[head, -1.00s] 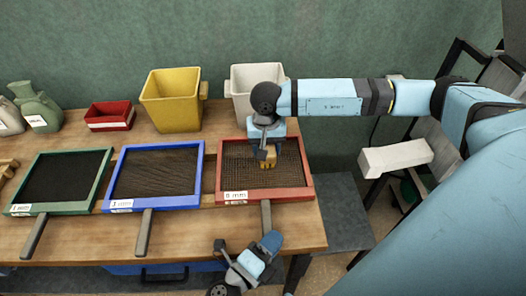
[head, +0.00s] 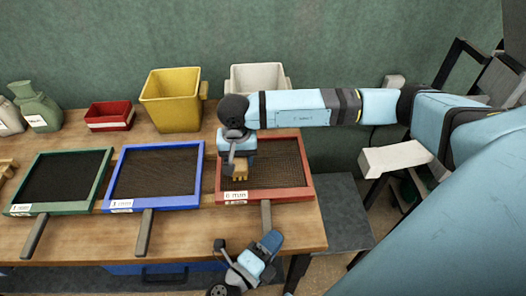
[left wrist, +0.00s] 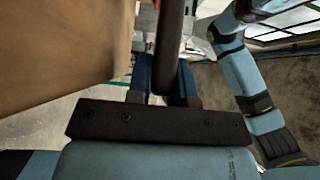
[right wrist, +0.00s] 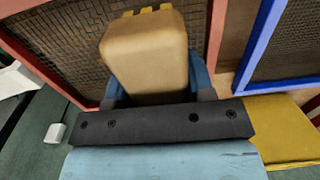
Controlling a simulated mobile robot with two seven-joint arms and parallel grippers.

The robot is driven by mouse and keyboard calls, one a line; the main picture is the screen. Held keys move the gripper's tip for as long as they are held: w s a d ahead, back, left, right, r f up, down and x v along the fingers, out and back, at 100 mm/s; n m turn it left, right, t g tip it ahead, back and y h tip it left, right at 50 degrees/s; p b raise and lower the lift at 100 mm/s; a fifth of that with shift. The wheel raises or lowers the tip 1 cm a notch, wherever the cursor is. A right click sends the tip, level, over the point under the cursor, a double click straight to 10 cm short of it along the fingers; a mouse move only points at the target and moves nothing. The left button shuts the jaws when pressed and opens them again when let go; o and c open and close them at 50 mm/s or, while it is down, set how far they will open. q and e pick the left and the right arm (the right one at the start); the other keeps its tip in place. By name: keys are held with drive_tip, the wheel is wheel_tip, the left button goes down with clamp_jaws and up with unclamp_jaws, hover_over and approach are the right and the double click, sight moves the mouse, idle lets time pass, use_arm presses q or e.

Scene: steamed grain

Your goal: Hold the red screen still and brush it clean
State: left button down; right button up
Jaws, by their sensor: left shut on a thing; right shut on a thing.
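The red screen (head: 303,172), a red-framed dark mesh with a front handle, lies at the right of the table. My left gripper (head: 270,240) is shut on its dark handle (head: 266,215); the handle also shows between the fingers in the left wrist view (left wrist: 168,45). My right gripper (head: 237,166) is shut on a tan brush (head: 240,173), over the front left part of the mesh. In the right wrist view the brush (right wrist: 145,50) hides part of the mesh. I cannot tell whether its bristles touch the mesh.
A blue screen (head: 200,160) and a green screen (head: 100,175) lie to the left. Behind stand a yellow bin (head: 172,100), a white bin (head: 262,77), a small red tray (head: 108,116) and green bottle (head: 37,105). A white block (head: 396,157) is right of the table.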

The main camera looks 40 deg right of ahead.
drive_tip(key=shift+w+a+f, duration=0.1)
drive_tip(key=shift+w+a, duration=0.05)
drive_tip(key=shift+a, duration=0.55)
drive_tip(key=shift+w+a+f, duration=0.1)
drive_tip(key=shift+a, duration=0.6)
drive_tip(key=shift+f, duration=0.15)
drive_tip(key=shift+f, duration=0.5)
drive_tip(key=shift+f, duration=0.55)
drive_tip(key=shift+d, duration=0.1)
